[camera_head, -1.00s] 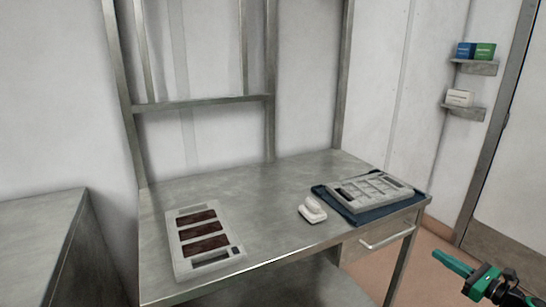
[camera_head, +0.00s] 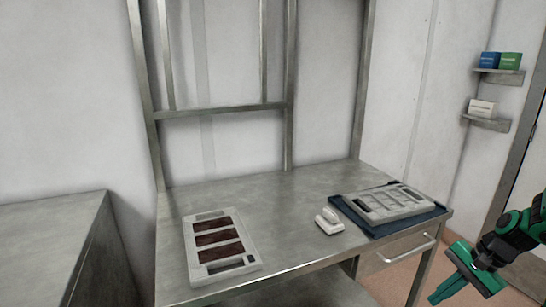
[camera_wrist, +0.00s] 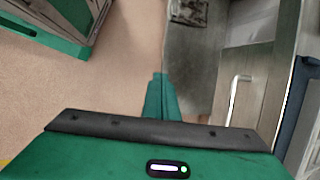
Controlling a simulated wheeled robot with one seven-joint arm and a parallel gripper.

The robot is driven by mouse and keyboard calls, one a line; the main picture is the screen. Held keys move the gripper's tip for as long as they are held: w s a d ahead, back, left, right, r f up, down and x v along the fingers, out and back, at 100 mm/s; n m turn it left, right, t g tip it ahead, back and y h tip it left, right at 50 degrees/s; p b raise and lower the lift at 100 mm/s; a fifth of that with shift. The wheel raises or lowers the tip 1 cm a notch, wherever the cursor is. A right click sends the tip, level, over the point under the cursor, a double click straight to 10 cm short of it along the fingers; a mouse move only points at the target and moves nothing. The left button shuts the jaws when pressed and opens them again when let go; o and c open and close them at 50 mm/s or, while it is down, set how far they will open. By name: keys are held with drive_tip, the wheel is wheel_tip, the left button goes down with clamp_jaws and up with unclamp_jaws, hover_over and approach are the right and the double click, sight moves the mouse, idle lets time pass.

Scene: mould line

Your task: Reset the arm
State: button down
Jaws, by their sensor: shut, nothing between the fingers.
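My gripper (camera_head: 447,288) is at the lower right in the head view, off the right front of the steel table (camera_head: 290,215). Its green fingers are together with nothing between them, pointing down and to the left. In the wrist view the closed fingers (camera_wrist: 160,95) show in the middle, over the floor beside the table's drawer handle (camera_wrist: 236,95). The gripper is apart from the table and everything on it.
Wall shelves (camera_head: 486,123) hold boxes. Pinkish floor (camera_wrist: 90,80) is clear beneath the gripper.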

drive_tip(key=s+a+r+n+g+h, duration=0.1)
drive_tip(key=s+a+r+n+h, duration=0.1)
drive_tip(key=s+r+n, duration=0.2)
drive_tip(key=s+a+r+n+h, duration=0.2)
drive_tip(key=s+a+r+n, duration=0.1)
drive_tip(key=s+r, duration=0.7)
drive_tip(key=s, duration=0.4)
drive_tip(key=shift+a+n+g, duration=0.25)
drive_tip(key=shift+n+g, duration=0.15)
drive_tip(key=shift+s, duration=0.1)
